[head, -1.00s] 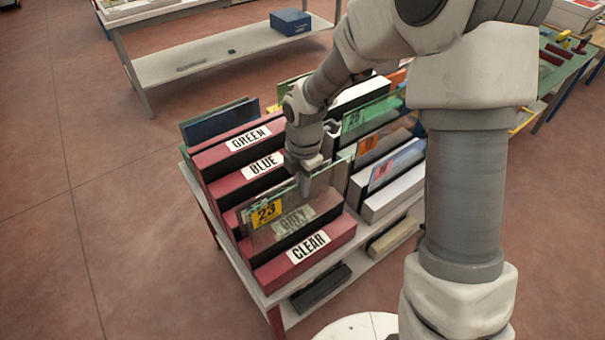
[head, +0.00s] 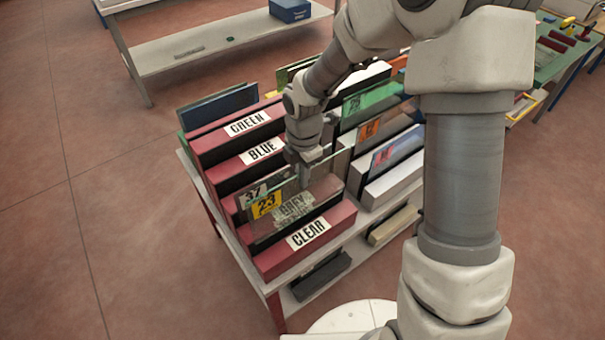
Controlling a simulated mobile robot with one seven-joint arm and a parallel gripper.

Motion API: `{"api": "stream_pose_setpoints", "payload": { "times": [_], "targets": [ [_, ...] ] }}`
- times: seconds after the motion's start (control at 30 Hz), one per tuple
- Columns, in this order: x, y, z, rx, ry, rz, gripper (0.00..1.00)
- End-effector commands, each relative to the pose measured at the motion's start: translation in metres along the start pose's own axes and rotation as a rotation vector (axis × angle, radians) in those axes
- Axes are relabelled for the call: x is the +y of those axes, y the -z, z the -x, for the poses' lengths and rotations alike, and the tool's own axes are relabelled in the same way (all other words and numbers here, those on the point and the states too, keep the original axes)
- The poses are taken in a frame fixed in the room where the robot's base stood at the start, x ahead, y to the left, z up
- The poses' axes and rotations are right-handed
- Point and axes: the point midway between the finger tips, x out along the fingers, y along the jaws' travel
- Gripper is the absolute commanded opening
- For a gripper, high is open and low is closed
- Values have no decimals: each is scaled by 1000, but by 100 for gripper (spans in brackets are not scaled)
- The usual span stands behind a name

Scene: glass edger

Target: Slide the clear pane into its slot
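The clear pane (head: 282,218) is see-through, with a yellow label marked 23, and stands upright in front of the GREY step of the red rack. The GREY label (head: 294,205) shows through it. My gripper (head: 304,180) is above the pane and appears shut on its top edge. The CLEAR step (head: 307,234) is the front, lowest one. The pane's lower edge is close behind it, at the dark slot; I cannot tell how deep it sits. Another pane with a pale label 37 (head: 253,194) stands just behind.
The BLUE step (head: 263,152) and GREEN step (head: 247,123) rise behind, with a dark blue pane (head: 221,106) at the back. To the right, a second rack holds several labelled panes, including a green one (head: 371,97). A bench with a blue box (head: 291,10) stands behind.

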Motion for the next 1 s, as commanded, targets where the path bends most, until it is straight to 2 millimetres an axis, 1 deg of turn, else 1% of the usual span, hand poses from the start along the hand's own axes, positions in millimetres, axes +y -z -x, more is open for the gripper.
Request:
{"api": "stream_pose_setpoints", "payload": {
  "times": [0.03, 0.7, 0.9, 1.0],
  "targets": [
    [0, 0, -8, 0, -1, 0, 0],
    [-2, 0, -71, 1, -1, -1, 0],
    [-2, 0, -88, 0, -1, 1, 0],
    [-2, 0, -93, 0, -1, 1, 0]
  ]
}}
